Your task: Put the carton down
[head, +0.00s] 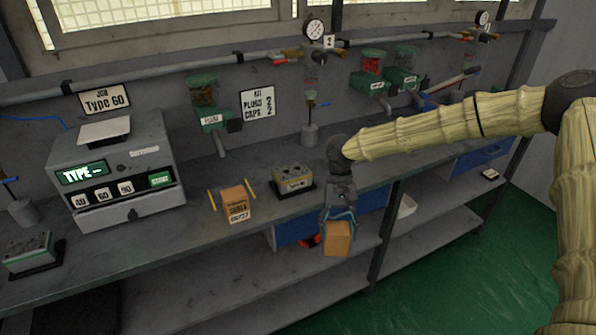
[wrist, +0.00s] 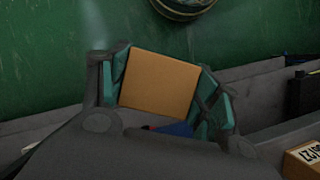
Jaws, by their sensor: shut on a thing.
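My gripper (head: 338,215) is shut on a plain orange-brown carton (head: 337,240). In the head view it holds the carton in front of the bench's front edge, to the right of another carton and above the lower shelf. In the wrist view the held carton (wrist: 160,84) sits between the two teal-padded fingers. A second carton (head: 237,203) with printed lettering stands on the bench between two yellow bars. Its corner also shows at the lower right of the wrist view (wrist: 304,158).
The grey bench (head: 150,240) carries a Type display machine (head: 118,165) and a valve block (head: 292,181) near my gripper. A blue bin (head: 295,228) sits below the bench edge, partly behind the held carton.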

